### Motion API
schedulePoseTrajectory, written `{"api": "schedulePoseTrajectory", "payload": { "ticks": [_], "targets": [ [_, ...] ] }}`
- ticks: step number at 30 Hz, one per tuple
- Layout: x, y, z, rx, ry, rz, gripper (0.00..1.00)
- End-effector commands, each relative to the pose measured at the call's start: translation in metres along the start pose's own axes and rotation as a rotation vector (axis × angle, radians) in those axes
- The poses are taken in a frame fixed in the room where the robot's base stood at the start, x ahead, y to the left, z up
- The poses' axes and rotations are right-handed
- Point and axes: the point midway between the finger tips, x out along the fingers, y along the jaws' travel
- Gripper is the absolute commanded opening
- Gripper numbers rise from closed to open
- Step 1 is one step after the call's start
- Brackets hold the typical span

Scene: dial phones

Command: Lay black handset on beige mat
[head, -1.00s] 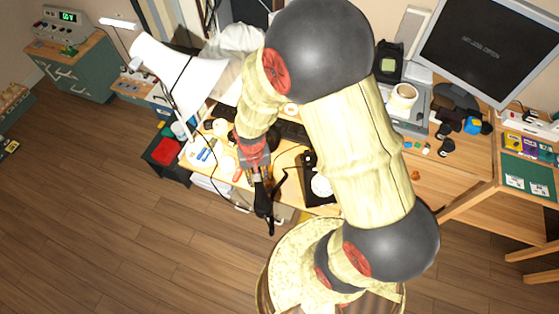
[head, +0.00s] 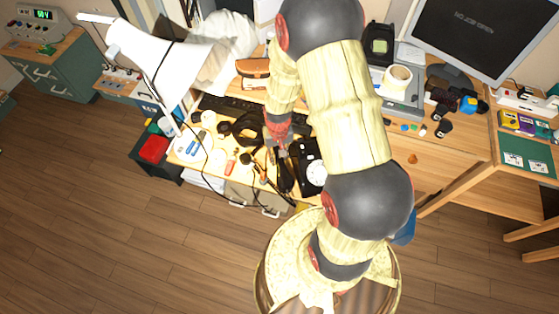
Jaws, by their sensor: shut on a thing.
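My gripper (head: 281,150) is over the front part of the desk, shut on the black handset (head: 286,179). The handset points toward the desk's front edge, just left of the black dial phone (head: 309,165) with its white dial. I cannot tell whether the handset touches the desk or hangs a little above it. My arm comes down from above and hides part of the desk behind the gripper. I cannot make out the beige mat for certain in this view.
The desk left of my gripper is crowded with a dark coiled item (head: 246,128), small tools and cables. A black keyboard (head: 238,104) lies behind. A white lamp (head: 175,65) leans over the left side.

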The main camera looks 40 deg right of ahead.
Motion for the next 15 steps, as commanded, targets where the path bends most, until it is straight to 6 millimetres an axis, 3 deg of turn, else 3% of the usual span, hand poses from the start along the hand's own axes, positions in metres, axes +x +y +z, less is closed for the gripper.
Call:
{"api": "schedulePoseTrajectory", "payload": {
  "ticks": [9,15],
  "targets": [
    [0.038,0.006,-0.004,0.0,0.0,0.0,0.0],
    [0.038,0.006,-0.005,0.0,0.001,0.0,0.0]
  ]
}}
